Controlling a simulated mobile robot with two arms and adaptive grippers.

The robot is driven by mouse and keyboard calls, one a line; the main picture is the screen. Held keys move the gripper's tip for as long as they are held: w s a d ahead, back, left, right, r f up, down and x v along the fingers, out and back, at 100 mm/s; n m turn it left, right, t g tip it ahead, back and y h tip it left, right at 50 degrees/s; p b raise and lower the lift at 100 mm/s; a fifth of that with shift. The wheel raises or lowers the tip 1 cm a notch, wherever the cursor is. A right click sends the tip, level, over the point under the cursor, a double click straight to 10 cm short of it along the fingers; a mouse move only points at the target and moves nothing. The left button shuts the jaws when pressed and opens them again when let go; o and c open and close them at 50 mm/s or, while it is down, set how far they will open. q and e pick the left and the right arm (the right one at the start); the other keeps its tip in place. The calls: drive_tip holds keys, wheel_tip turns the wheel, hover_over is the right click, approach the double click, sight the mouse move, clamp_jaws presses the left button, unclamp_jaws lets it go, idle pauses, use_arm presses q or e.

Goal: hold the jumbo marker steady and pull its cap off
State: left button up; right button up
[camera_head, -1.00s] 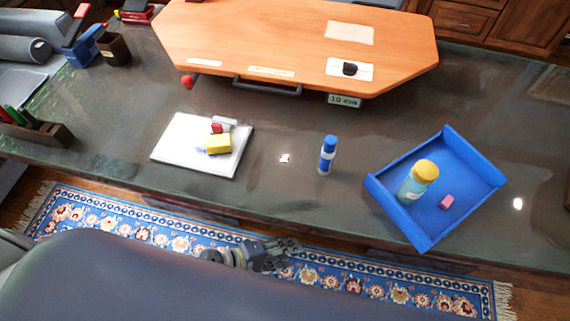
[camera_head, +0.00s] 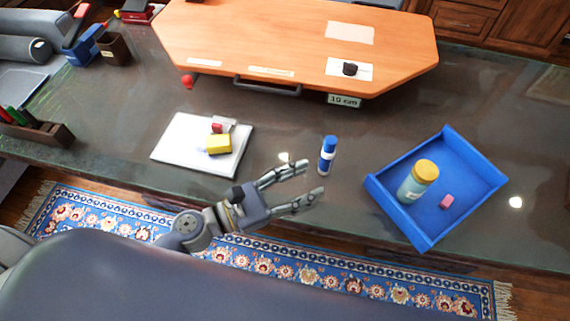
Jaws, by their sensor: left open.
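The jumbo marker (camera_head: 327,156) stands upright on the dark counter, between the white board and the blue tray. It has a blue body with a pale band and a blue cap (camera_head: 329,141) on top. My left gripper (camera_head: 314,179) is open and empty, its two fingers pointing right toward the marker. The fingertips are just left of and in front of the marker, and it is not between them. My right gripper is not in view.
A blue tray (camera_head: 472,207) on the right holds a yellow-lidded bottle (camera_head: 417,181) and a pink block (camera_head: 447,201). A white board (camera_head: 176,150) with a yellow sponge (camera_head: 218,144) lies left. An orange raised board (camera_head: 270,40) stands behind. Counter behind the marker is clear.

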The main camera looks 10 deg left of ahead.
sight(326, 144)
use_arm(q)
drive_tip(key=w+a+r+n+t+y, duration=0.1)
drive_tip(key=w+a+r+n+t, duration=0.1)
drive_tip(key=w+a+n, duration=0.15)
drive_tip(key=shift+m, duration=0.45)
drive_tip(key=x, duration=0.7)
drive_tip(key=f+x, duration=0.1)
drive_tip(key=x, duration=0.2)
drive_tip(key=shift+w+d+r, duration=0.1)
drive_tip(key=shift+w+d, duration=0.05)
drive_tip(key=shift+d, duration=0.25)
drive_tip(key=shift+c, duration=0.5)
clamp_jaws()
drive_tip(key=shift+o, duration=0.3)
unclamp_jaws()
drive_tip(key=shift+a, duration=0.1)
